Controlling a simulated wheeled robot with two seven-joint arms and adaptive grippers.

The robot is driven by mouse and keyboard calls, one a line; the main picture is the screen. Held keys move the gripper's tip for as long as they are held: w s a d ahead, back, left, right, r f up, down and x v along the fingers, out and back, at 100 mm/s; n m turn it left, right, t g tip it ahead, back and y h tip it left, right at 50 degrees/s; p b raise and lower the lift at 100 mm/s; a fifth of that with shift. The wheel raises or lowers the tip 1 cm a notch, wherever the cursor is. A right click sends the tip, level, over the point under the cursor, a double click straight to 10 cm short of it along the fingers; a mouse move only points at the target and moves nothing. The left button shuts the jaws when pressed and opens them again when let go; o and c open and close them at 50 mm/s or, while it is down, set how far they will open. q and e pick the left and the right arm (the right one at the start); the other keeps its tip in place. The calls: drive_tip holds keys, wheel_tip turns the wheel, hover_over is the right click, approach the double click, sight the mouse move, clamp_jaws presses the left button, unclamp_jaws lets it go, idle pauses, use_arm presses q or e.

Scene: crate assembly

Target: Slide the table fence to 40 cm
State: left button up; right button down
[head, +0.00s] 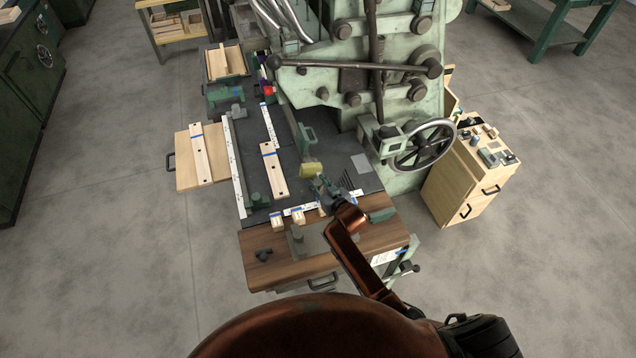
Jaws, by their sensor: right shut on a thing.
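The table fence, which I take to be the long grey-green bar (294,122) with a green handle, stands on the dark machine table (338,150). My right gripper (319,180) reaches in from the lower right, over the near part of the table. It is shut on a small yellow block (311,169) near the fence's near end. Whether the block is joined to the fence I cannot tell. White scale strips lie along the left (235,170), middle (268,123) and front edge of the table; their numbers are too small to read. My left gripper is not in view.
Wooden slats (273,170) lie left of the fence. Small wooden blocks (277,221) stand at the front edge, by a brown wooden shelf (285,262). The green machine column with a handwheel (421,144) rises behind right. A wooden cabinet (465,180) stands at right.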

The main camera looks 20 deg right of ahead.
drive_tip(key=d+p, duration=0.3)
drive_tip(key=d, duration=0.8)
drive_tip(key=shift+w+d, duration=0.15)
drive_tip(key=shift+d, duration=0.2)
drive_tip(key=shift+a, duration=0.2)
drive_tip(key=c, duration=1.5)
unclamp_jaws()
drive_tip(key=shift+d, duration=0.1)
drive_tip(key=v, duration=1.2)
drive_tip(key=shift+r, duration=0.15)
